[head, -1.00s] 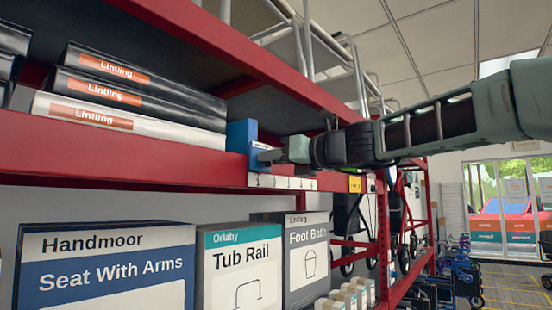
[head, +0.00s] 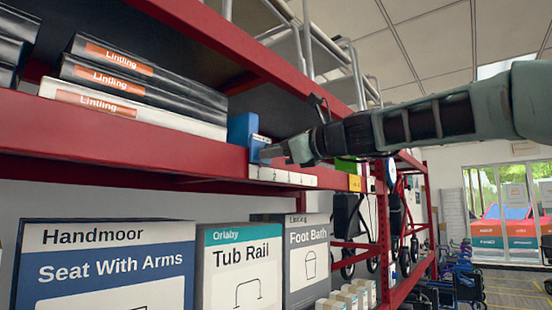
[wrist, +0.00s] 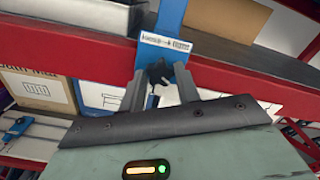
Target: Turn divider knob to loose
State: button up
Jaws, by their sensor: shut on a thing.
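A blue divider (head: 240,130) stands at the red shelf's front edge, right of the stacked Lintling boxes. In the wrist view the divider (wrist: 172,15) rises above a white label (wrist: 165,43) with small print and an arrow, which I cannot read surely. Below the label is a small dark knob (wrist: 159,72). My gripper (head: 268,153) reaches it from the right in the head view. In the wrist view its two grey fingers (wrist: 160,88) stand on either side of the knob, closed on it. The knob's exact turn angle is hard to tell, and the fingers hide it in the head view.
The red shelf beam (head: 120,140) runs along the front, with a white numbered strip (head: 283,177) just under my gripper. Lintling boxes (head: 140,88) lie left of the divider. Larger boxes, such as Tub Rail (head: 240,265), stand below.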

jog(key=shift+f+n+b, duration=0.1)
jog(key=shift+n+b, duration=3.35)
jog(key=shift+n, duration=4.75)
jog(key=o, duration=1)
